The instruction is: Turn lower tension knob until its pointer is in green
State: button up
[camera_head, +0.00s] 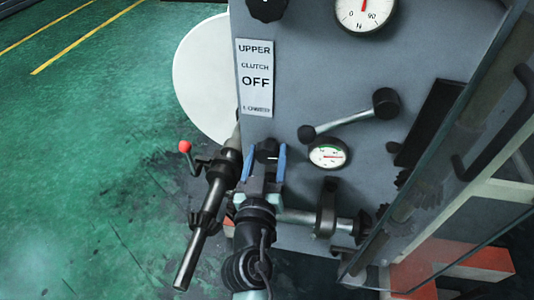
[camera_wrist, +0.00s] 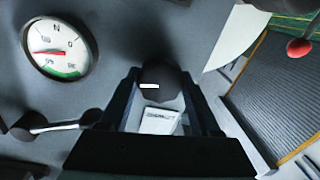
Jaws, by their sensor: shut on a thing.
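The lower tension knob (camera_head: 267,149) is a dark round knob on the grey machine panel, left of a small dial. In the wrist view the knob (camera_wrist: 161,82) sits between my fingers and shows a white mark on its face. My gripper (camera_head: 266,162), with blue fingers, is shut on the knob; its dark fingers also frame it in the wrist view (camera_wrist: 160,95). The dial (camera_head: 328,154) has a red pointer and a green arc along its top. In the wrist view the dial (camera_wrist: 60,49) appears turned over; its red pointer lies left, outside the green arc at the bottom.
A dark-knobbed crank lever (camera_head: 350,115) stands above the dial. A white label reading "UPPER CLUTCH OFF" (camera_head: 255,78) is at upper left. A second dial (camera_head: 364,12) is at the top. A red-tipped lever (camera_head: 186,148) sticks out at left. Green floor lies open beyond.

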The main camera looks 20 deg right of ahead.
jog(key=n+p, duration=0.1)
jog(key=n, duration=0.2)
jog(key=shift+a+n, duration=0.15)
jog(key=shift+n, duration=0.15)
jog(key=n+p, duration=0.2)
jog(key=n, duration=0.2)
jog(key=shift+n+g, duration=0.3)
jog(key=n+p, duration=0.2)
jog(key=n, duration=0.2)
jog(key=shift+n, duration=0.4)
jog(key=shift+f+n+g+h+p, duration=0.15)
jog(key=shift+n+g+h+p, duration=0.3)
jog(key=shift+n, duration=1.05)
jog(key=o, duration=1.1)
jog(key=shift+o, duration=1.3)
